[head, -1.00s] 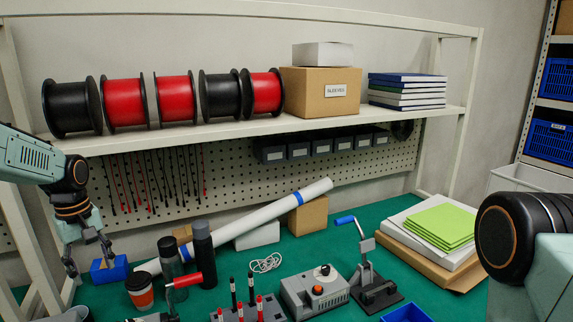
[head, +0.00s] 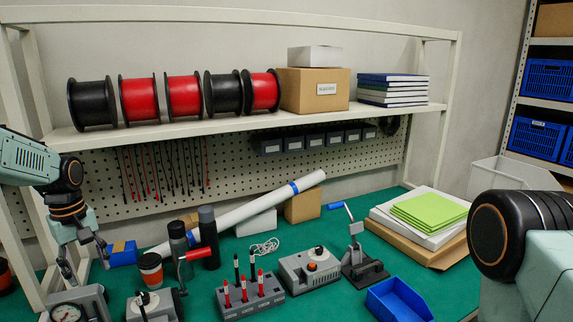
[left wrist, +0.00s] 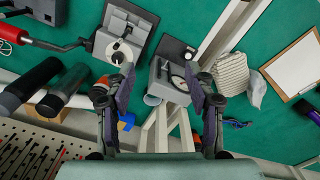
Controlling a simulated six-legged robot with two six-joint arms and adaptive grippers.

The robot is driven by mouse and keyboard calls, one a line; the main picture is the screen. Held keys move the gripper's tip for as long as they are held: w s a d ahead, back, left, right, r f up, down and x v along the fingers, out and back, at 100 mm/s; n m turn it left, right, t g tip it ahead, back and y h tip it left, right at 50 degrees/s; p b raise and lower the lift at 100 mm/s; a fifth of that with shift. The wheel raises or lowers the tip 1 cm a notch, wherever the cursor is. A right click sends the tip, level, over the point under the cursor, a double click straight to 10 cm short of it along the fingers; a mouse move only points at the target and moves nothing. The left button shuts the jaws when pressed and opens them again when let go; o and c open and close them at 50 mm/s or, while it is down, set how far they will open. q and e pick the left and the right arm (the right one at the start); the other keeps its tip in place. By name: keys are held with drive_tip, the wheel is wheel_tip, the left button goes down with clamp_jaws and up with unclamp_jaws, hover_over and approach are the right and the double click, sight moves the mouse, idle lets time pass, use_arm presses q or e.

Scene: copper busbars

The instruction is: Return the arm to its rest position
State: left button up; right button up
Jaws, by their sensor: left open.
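My left gripper (head: 86,262) hangs at the left of the head view, above the left end of the green bench. Its two fingers are apart with nothing between them. In the left wrist view the open fingers (left wrist: 160,92) also show apart, with bench items beyond. Part of my right arm shows at the right edge of the head view. My right gripper is out of view.
A grey pen block (head: 250,300) and a blue bin (head: 399,301) stand further right. Spools (head: 183,97) line the shelf above.

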use_arm(q)
drive_tip(key=s+d+f+m, duration=0.2)
drive_tip(key=s+d+f, duration=0.2)
drive_tip(key=d+f, duration=0.4)
drive_tip(key=s+d+f+m, duration=0.35)
drive_tip(key=d+f, duration=0.35)
drive_tip(key=f, duration=0.3)
drive_tip(key=s+d+f+m, duration=0.1)
drive_tip(key=s+d+f, duration=0.3)
drive_tip(key=s, duration=0.5)
drive_tip(key=s+d+f+m, duration=0.2)
drive_tip(key=s+d+f, duration=0.15)
drive_tip(key=s, duration=0.45)
drive_tip(key=s+r+m, duration=0.2)
drive_tip(key=s, duration=1)
wheel_tip(320, 180, down, 17)
drive_tip(key=d+b, duration=0.1)
drive_tip(key=b, duration=1.5)
drive_tip(key=shift+r, duration=0.15)
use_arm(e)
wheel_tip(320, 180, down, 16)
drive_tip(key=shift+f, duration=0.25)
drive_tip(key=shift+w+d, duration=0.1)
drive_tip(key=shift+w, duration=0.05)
use_arm(q)
drive_tip(key=shift+s, duration=0.1)
